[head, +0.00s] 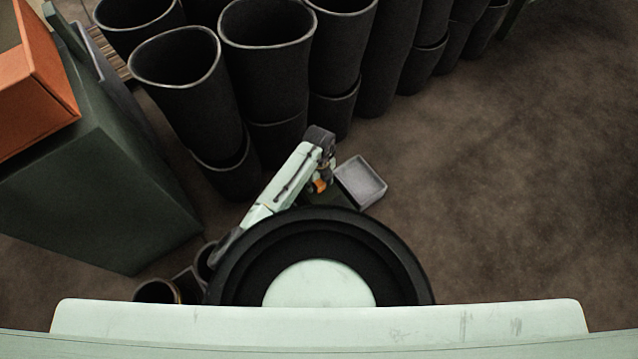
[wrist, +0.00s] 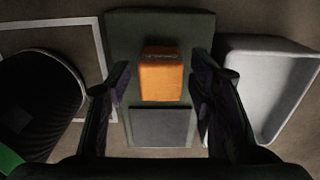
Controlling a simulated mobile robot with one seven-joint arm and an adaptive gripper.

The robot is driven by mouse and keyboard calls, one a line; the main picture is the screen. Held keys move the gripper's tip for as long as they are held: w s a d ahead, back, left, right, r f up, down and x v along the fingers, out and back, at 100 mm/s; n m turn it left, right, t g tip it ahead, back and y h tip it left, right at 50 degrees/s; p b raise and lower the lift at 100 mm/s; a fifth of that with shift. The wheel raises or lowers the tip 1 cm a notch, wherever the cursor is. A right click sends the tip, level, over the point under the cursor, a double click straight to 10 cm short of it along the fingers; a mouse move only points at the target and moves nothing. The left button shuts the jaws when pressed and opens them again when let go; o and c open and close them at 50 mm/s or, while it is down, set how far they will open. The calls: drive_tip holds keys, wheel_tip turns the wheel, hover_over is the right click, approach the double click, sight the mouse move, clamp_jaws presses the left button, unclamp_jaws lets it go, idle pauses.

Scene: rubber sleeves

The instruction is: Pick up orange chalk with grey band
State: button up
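The orange chalk (wrist: 161,78) is a blocky orange piece with a dark grey band along its far edge in the wrist view. It rests on a dark green surface (wrist: 118,30). My gripper (wrist: 160,82) is open, with one dark finger on each side of the chalk and a visible gap on both sides. In the head view, a small orange patch (head: 319,185) shows beside my gripper (head: 326,178), mostly hidden by my arm.
A pale grey tray (head: 360,182) stands just right of the chalk, also in the wrist view (wrist: 270,48). A flat grey panel (wrist: 160,126) lies near the chalk. Tall black sleeves (head: 187,85) crowd the back left. Brown floor (head: 510,190) is clear on the right.

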sight(319, 181)
clamp_jaws()
idle(0.4)
drive_tip(key=shift+r, duration=0.1)
wheel_tip(319, 181, up, 10)
drive_tip(key=shift+f+p, duration=0.1)
drive_tip(key=shift+p, duration=0.95)
drive_tip(key=shift+c, duration=2.4)
unclamp_jaws()
drive_tip(key=c, duration=0.4)
drive_tip(key=shift+f, duration=0.1)
drive_tip(key=shift+c, duration=0.2)
